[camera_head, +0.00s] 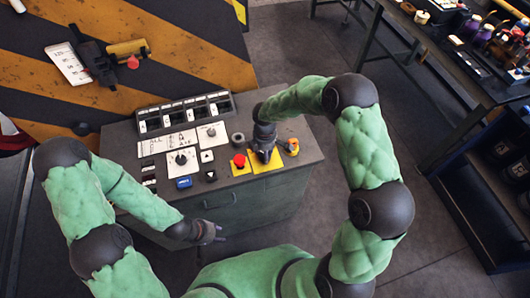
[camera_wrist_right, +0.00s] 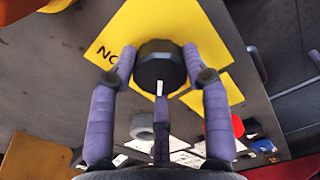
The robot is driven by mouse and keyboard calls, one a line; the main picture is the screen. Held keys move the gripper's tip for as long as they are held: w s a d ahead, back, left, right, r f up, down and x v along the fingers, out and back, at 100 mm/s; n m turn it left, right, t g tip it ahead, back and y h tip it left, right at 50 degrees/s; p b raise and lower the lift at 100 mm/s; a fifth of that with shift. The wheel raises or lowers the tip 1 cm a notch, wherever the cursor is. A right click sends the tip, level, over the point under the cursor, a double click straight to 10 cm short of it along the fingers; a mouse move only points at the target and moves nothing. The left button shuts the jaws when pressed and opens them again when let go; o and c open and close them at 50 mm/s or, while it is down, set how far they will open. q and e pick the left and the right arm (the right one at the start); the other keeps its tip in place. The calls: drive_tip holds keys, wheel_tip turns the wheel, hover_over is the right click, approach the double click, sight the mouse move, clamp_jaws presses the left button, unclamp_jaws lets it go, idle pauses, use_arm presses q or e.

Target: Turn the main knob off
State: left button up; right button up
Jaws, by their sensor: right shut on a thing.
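The main knob (camera_wrist_right: 158,66) is black and round and sits on a yellow plate (camera_wrist_right: 205,28) in the right wrist view. A white mark shows on the knob's near edge. In the head view my right gripper (camera_head: 263,143) reaches down over the yellow plate on the grey console (camera_head: 222,150) and hides the knob. My left gripper (camera_head: 213,231) hangs in front of the console, away from the controls; its fingers are too small to judge.
A red button (camera_head: 239,160) stands left of my right gripper, and an orange-yellow control (camera_head: 292,147) stands to its right. Another dial (camera_head: 181,158), a blue switch (camera_head: 184,182) and a row of meters (camera_head: 185,113) are on the console. A workbench (camera_head: 450,55) stands at the right.

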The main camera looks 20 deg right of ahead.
drive_tip(key=o, duration=1.2)
drive_tip(key=shift+c, duration=0.2)
wheel_tip(320, 180, up, 12)
